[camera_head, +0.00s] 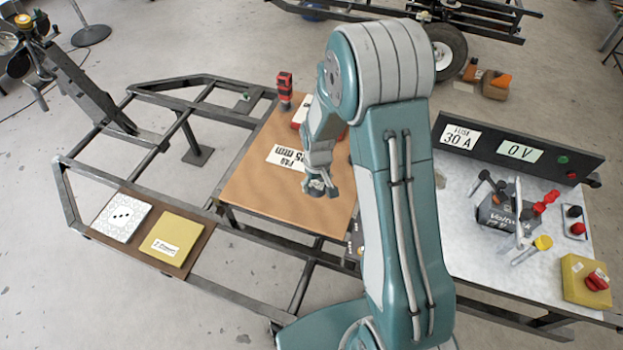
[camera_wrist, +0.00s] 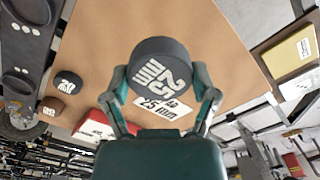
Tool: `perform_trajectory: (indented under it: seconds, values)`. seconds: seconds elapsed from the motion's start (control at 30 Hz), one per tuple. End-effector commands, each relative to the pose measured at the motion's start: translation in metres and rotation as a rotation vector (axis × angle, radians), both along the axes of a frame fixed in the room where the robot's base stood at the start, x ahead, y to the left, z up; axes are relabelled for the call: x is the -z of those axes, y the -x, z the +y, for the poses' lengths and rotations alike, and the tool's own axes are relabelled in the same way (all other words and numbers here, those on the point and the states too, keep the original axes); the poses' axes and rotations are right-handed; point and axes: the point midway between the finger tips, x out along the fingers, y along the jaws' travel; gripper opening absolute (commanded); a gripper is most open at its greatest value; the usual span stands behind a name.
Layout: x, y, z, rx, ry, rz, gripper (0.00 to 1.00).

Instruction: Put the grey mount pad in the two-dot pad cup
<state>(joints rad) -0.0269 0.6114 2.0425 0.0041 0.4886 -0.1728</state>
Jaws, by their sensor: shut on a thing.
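My gripper (camera_wrist: 162,76) is shut on a dark grey round pad (camera_wrist: 158,62) marked "25 mm" in white, seen in the wrist view. In the head view my gripper (camera_head: 319,188) is above the wooden board, and the pad is hard to make out. A dark rail with round cups (camera_wrist: 40,45) and light dots runs along the left edge of the wrist view, apart from the held pad. It also shows in the head view (camera_head: 354,241), mostly hidden behind my arm.
A black pad (camera_wrist: 69,79) and a brown pad (camera_wrist: 50,107) are at left in the wrist view. The wooden board (camera_head: 262,193) has a "25 mm" label sheet (camera_head: 288,157). A red item (camera_head: 285,90) stands at its far edge. The grey worktable (camera_head: 465,255) is at right.

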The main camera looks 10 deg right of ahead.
Motion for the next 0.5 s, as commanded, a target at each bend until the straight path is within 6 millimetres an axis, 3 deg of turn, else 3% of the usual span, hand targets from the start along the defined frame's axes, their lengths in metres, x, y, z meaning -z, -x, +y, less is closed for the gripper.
perform_trajectory:
  seconds: [0.2,0.5]
  values:
    - [-0.018,0.038,-0.001,0.000,0.000,-0.002,0.20]
    - [-0.029,0.064,-0.002,0.000,0.000,-0.001,0.20]
